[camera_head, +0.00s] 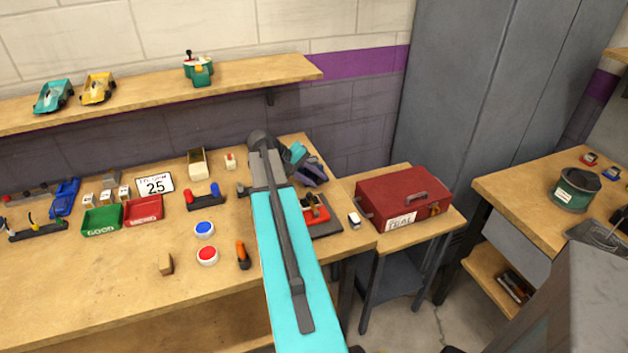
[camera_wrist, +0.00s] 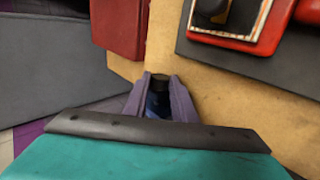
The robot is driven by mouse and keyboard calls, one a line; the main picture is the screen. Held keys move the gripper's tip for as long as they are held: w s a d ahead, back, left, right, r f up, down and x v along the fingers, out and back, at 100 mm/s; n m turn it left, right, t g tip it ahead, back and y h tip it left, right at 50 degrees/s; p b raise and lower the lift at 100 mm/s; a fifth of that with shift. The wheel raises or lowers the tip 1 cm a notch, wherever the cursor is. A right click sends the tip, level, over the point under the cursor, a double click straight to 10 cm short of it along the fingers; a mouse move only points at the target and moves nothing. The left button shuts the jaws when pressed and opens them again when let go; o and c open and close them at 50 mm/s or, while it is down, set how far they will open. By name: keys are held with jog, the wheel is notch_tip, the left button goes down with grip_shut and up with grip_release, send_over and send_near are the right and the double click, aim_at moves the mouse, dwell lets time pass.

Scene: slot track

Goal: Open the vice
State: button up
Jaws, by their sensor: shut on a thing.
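My gripper (camera_wrist: 160,88) points down over the right end of the workbench, and its purple fingers also show in the head view (camera_head: 312,172). The fingers are shut on a small dark blue part with a black end (camera_wrist: 157,104), seen between them in the wrist view. Most of this part is hidden by the fingers, so I cannot tell whether it belongs to the vice. I cannot make out the vice's jaws in either view. A red fixture on a dark plate (camera_head: 326,223) is just in front of the gripper; the plate also shows in the wrist view (camera_wrist: 215,52).
A red toolbox (camera_head: 405,195) stands on a side table to the right. A small white-and-dark item (camera_head: 354,220) lies near the bench's right edge. Blue (camera_head: 204,229) and red (camera_head: 207,254) buttons and an orange-handled tool (camera_head: 242,254) lie left of my arm. The front left bench is mostly clear.

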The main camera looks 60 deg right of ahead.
jog(key=shift+w, duration=0.1)
jog(key=o, duration=1.1)
jog(key=shift+a, duration=0.1)
jog(key=p+v, duration=0.3)
jog(key=v, duration=0.2)
jog(key=shift+a+r, duration=0.1)
jog(key=shift+r, duration=0.25)
jog(key=shift+p+v, duration=0.4)
jog(key=shift+v, duration=0.8)
jog(key=shift+w, duration=0.1)
